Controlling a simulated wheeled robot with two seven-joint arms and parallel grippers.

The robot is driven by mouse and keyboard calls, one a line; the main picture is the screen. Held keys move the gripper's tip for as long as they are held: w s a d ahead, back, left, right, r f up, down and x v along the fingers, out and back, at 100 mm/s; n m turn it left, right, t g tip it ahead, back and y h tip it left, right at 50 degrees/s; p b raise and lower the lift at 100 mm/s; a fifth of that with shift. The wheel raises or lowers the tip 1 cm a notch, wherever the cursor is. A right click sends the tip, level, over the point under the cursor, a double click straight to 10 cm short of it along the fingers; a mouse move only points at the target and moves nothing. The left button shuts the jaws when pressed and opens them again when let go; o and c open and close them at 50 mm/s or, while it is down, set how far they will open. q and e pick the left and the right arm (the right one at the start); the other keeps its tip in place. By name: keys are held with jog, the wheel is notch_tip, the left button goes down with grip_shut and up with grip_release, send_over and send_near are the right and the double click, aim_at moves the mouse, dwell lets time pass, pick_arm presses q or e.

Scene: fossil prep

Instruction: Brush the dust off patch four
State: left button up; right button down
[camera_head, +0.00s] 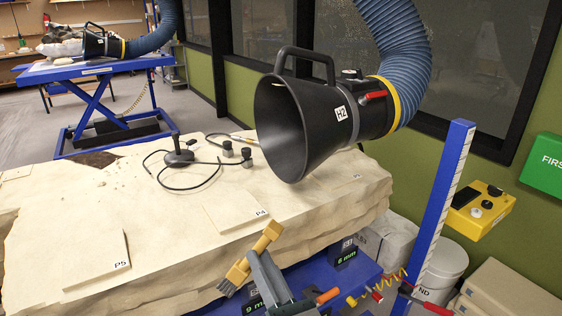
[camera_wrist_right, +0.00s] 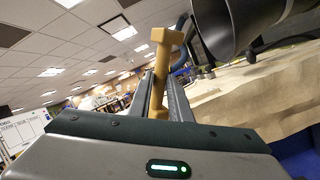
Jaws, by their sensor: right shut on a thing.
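Patch four (camera_head: 228,208), a flat cream square labelled P4, lies on the large pale rock block (camera_head: 165,235). I cannot make out its dust, as its colour is close to the rock's. My right gripper (camera_head: 256,262) is shut on a yellow-tan brush (camera_head: 268,236), which also shows upright between the fingers (camera_wrist_right: 160,70) in the right wrist view. The brush is tilted, its bristle end pointing down and left in the head view. Brush and gripper are at the block's near edge, below patch four in the picture and apart from it. My left gripper is not in view.
A black extraction hood (camera_head: 285,130) marked H2 hangs over the block's right part on a blue hose (camera_head: 400,45). Black cables and small knobs (camera_head: 246,157) lie behind patch four. A P5 patch (camera_head: 95,260) is at left. A blue post (camera_head: 445,200) and blue rack (camera_head: 340,275) stand right.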

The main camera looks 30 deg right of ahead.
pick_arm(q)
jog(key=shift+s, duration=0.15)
pick_arm(e)
jog(key=shift+d, duration=0.1)
pick_arm(q)
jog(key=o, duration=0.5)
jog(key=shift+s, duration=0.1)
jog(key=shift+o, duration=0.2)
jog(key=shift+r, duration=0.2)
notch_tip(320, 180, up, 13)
jog(key=p, duration=1.3)
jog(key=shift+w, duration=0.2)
pick_arm(e)
jog(key=w+d+r+h, duration=0.1)
jog(key=w+d+r, duration=0.2)
jog(key=w, duration=0.4)
jog(key=w+d+r+m, duration=0.1)
jog(key=w+d+r, duration=0.2)
jog(key=w, duration=0.4)
jog(key=w+d+r+h, duration=0.1)
jog(key=w+d+r, duration=0.2)
jog(key=w+r, duration=0.2)
jog(key=w, duration=0.2)
jog(key=shift+w+h, duration=0.3)
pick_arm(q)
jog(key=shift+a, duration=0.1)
pick_arm(e)
jog(key=shift+a, duration=0.1)
